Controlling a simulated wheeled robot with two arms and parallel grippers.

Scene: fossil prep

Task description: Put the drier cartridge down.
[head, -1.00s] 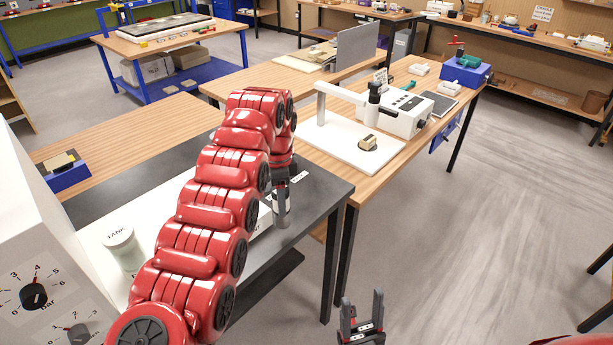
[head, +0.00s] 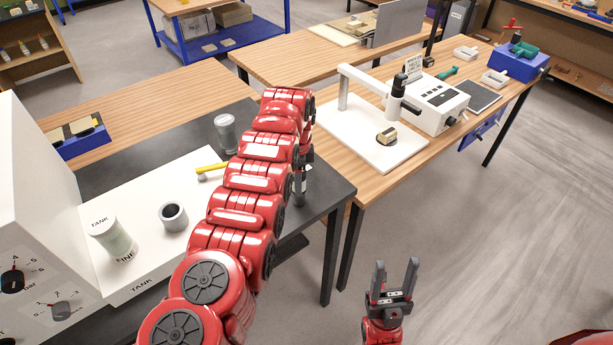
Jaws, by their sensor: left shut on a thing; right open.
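My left gripper (head: 303,172) is mostly hidden behind my red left arm, over the right part of the dark bench. It is shut on a narrow grey cylinder (head: 300,194), seemingly the drier cartridge; only part of it shows. I cannot tell whether its lower end touches the bench. My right gripper (head: 396,266) is open and empty, over the floor in front of the benches.
The dark bench (head: 335,190) carries a white panel (head: 150,192) with a labelled tank jar (head: 113,236) and a grey ring-shaped cup (head: 173,217). A microscope (head: 396,95) stands on the wooden bench behind.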

